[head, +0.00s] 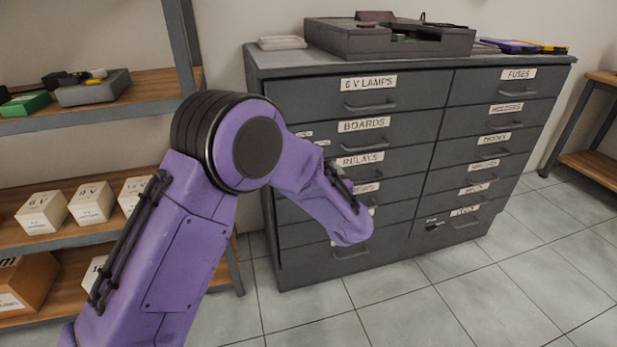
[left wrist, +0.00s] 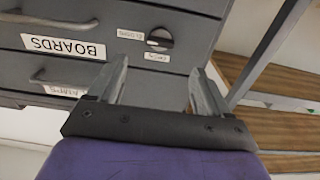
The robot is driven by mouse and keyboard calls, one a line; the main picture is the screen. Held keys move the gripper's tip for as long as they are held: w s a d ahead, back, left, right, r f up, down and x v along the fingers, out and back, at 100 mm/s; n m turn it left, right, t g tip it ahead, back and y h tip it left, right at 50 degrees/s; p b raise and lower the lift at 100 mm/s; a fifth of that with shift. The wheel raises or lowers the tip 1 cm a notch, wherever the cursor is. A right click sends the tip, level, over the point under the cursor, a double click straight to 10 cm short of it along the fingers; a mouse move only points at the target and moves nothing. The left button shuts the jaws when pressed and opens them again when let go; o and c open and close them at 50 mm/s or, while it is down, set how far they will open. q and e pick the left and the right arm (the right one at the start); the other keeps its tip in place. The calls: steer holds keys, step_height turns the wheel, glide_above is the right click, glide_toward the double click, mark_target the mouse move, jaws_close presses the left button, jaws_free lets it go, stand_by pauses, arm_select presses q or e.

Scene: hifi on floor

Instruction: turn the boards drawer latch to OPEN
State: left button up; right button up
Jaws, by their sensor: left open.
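The boards drawer (head: 398,130) is shut in the grey cabinet, with a BOARDS label and a bar handle. In the left wrist view, which sees the cabinet upside down, its latch (left wrist: 160,39) is a round dark knob with a pale mark. Two small labels sit near the knob, their words hard to read. My left gripper (left wrist: 158,66) is open and empty, its fingers pointing toward the drawer face, with the knob ahead between the finger lines and apart from them. In the head view my purple arm hides the gripper and knob. My right gripper is not in view.
The cabinet (head: 290,62) has other labelled drawers, all shut, with bar handles. A grey tray-like unit (head: 390,40) stands on top. A shelf rack (head: 150,82) with boxes and bins is close on the left. The tiled floor (head: 480,295) in front is clear.

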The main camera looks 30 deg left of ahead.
arm_select(q)
steer(key=b+x, duration=0.1)
steer(key=x, duration=0.9)
steer(key=shift+a+r, duration=0.2)
steer(key=shift+r, duration=0.3)
steer(key=c, duration=1)
